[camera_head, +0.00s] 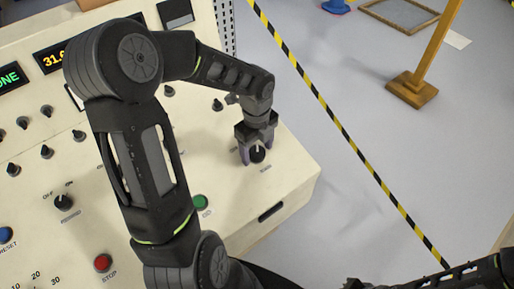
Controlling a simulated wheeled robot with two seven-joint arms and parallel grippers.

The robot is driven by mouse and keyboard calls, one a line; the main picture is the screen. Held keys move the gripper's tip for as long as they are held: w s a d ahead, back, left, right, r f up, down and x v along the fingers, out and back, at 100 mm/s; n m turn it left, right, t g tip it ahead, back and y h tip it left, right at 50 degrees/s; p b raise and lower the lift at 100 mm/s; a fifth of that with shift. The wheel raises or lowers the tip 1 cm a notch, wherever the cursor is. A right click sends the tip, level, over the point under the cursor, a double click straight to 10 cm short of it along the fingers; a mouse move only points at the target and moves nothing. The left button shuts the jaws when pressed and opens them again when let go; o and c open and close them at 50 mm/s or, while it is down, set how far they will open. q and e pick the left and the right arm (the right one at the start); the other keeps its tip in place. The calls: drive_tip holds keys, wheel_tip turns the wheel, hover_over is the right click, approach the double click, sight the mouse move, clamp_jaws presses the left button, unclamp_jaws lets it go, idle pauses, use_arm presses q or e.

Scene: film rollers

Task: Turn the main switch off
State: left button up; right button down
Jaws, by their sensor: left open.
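A cream control panel (240,205) fills the left half of the view. A black rotary knob (257,154) sits near its right end, with a small label below it that is too small to read; I take it for the main switch. My left gripper (251,160) is open, pointing down at this knob, with its fingertips around it. I cannot tell whether the fingers touch the knob. My left arm covers the middle of the panel. My right arm shows only in part at the bottom right, and its gripper is not seen.
Near my left arm are a green button (199,202), a red stop button (103,262), a blue reset button (6,234) and several black knobs. Yellow-black floor tape (350,130) runs right of the panel. A wooden stand (412,88) stands on open floor beyond it.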

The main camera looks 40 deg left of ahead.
use_arm(q)
drive_tip(key=c, duration=1.4)
drive_tip(key=shift+o, duration=0.2)
drive_tip(key=shift+n, duration=0.4)
drive_tip(key=n+t+b, duration=0.1)
drive_tip(key=n+b, duration=0.2)
drive_tip(key=shift+f, duration=0.15)
drive_tip(key=n+b, duration=0.2)
drive_tip(key=n, duration=0.2)
drive_tip(key=shift+s+t+b, duration=0.1)
drive_tip(key=shift+t+b, duration=0.3)
drive_tip(key=n+b, duration=0.3)
drive_tip(key=shift+t+y, duration=0.3)
drive_tip(key=shift+t, duration=0.1)
drive_tip(key=shift+s+d+n+b, duration=0.1)
drive_tip(key=shift+n+b, duration=1.15)
drive_tip(key=shift+n, duration=0.25)
